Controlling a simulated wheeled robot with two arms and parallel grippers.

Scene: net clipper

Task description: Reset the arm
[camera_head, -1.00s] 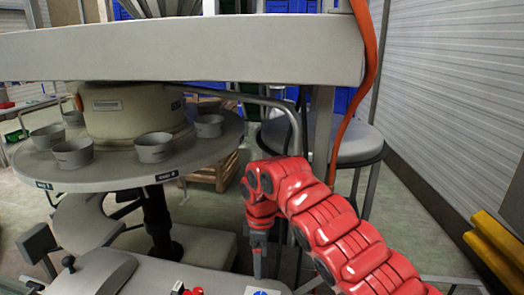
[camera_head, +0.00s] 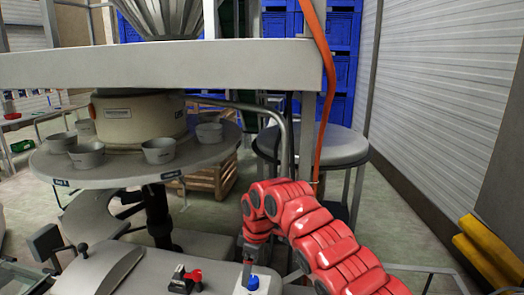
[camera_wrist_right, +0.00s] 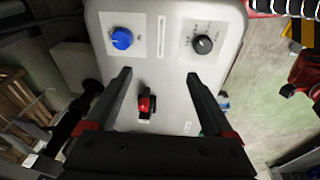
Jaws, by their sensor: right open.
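My right arm is red and comes in from the right in the head view. Its gripper (camera_head: 247,268) points down at the grey control panel, beside the blue knob (camera_head: 253,283). In the right wrist view the gripper (camera_wrist_right: 158,78) is open and empty above the panel (camera_wrist_right: 172,75). The red switch (camera_wrist_right: 147,103) lies between the two fingers there, nearer the left finger. The blue knob (camera_wrist_right: 122,38) and a black knob (camera_wrist_right: 202,44) sit past the fingertips. The red switch also shows in the head view (camera_head: 192,276). My left gripper is not in view.
A round table (camera_head: 120,175) with several grey cups stands at the left, under a thick grey beam (camera_head: 160,66). An orange hose (camera_head: 325,100) hangs from it. A round stool-like stand (camera_head: 325,145) is behind my arm. Yellow bars (camera_head: 480,245) lie at the right.

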